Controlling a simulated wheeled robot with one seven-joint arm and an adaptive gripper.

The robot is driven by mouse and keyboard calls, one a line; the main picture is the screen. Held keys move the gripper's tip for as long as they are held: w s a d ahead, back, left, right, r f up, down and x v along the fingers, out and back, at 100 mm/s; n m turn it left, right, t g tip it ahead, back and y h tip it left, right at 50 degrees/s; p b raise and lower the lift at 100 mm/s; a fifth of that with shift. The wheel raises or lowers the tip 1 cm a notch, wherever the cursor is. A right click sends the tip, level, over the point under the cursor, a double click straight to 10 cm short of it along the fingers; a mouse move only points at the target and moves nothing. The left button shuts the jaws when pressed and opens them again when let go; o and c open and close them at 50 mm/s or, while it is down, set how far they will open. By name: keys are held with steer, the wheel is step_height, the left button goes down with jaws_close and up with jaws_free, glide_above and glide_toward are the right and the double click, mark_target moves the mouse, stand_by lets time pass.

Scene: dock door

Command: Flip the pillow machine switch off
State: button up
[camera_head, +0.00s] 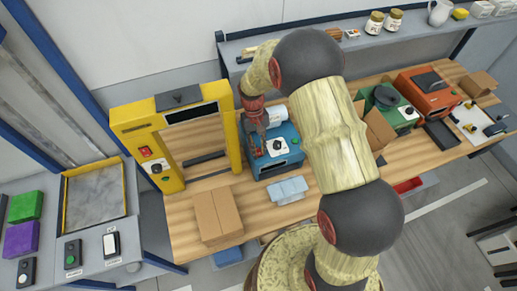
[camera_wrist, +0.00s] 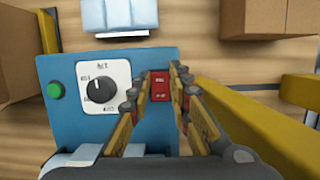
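The blue pillow machine (camera_head: 291,157) stands on the wooden bench, right of a yellow frame. In the wrist view its blue panel (camera_wrist: 62,122) carries a green button (camera_wrist: 55,90), a white dial plate (camera_wrist: 118,75) with a black knob, and a red switch (camera_wrist: 160,87). The switch's lettering is too small to read surely. My gripper (camera_head: 257,140) is over the left part of the machine. In the wrist view my gripper (camera_wrist: 161,72) is partly open, its fingers either side of the red switch. Nothing is held between them. I cannot tell whether a finger touches the switch.
The yellow frame machine (camera_head: 150,135) rises close left of my gripper. Pale blue pillows (camera_head: 288,190) lie in front of the blue machine, with a cardboard box (camera_head: 217,215) to their left. Green (camera_head: 387,104) and red (camera_head: 428,94) machines stand further right.

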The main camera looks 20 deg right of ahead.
steer(key=o, duration=0.5)
steer(key=v, duration=1.2)
stand_by(0.3)
